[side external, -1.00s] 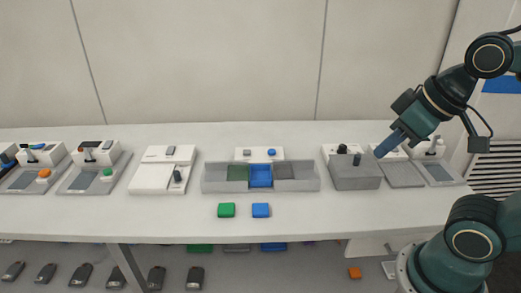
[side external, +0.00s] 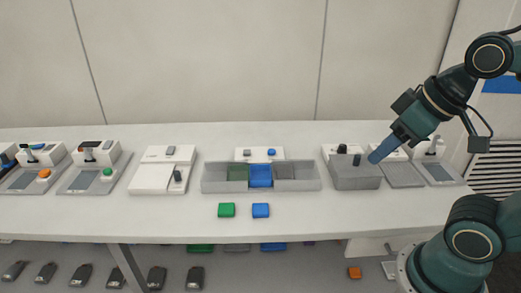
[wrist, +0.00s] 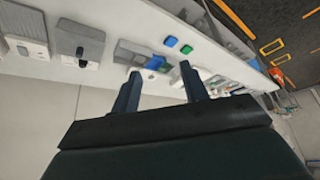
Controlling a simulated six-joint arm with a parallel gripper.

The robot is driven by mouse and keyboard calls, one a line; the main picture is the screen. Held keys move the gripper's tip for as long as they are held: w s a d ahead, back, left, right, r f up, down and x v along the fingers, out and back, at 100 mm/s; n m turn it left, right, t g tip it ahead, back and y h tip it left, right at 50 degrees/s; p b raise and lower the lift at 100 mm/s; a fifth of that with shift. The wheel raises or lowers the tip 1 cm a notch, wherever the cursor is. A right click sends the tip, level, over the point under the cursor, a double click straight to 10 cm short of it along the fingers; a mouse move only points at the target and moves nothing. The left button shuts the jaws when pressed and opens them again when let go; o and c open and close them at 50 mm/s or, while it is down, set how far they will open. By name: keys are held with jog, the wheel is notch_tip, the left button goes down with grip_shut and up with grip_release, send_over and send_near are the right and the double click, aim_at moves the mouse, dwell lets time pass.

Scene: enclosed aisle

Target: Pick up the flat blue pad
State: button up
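The flat blue pad (side external: 260,210) lies on the front part of the white table, just right of a similar green pad (side external: 227,210). The blue pad also shows in the wrist view (wrist: 171,41), beyond my fingertips. My gripper (side external: 374,158) is in the air at the right, near a grey box and well to the right of the blue pad. In the wrist view my two fingers (wrist: 159,70) stand apart with nothing between them, so the gripper is open and empty.
A grey tray (side external: 210,180) with green, blue and grey compartments stands behind the pads. A grey box (side external: 355,175) stands to the right, below my gripper. White devices (side external: 165,172) stand at the left. The table in front of the tray is clear around the pads.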

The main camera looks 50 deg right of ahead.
jog(key=o, duration=0.4)
jog(key=shift+o, duration=0.2)
jog(key=shift+w, duration=0.1)
jog(key=w+a+f+n+g, duration=0.1)
jog(key=w+f+n+g, duration=0.2)
jog(key=w+n, duration=1.15)
jog(key=w+a+f+n+g, duration=0.2)
jog(key=w+f+n, duration=1)
jog(key=f, duration=0.2)
jog(key=shift+w+f+g, duration=0.15)
jog(key=shift+w+g, duration=0.15)
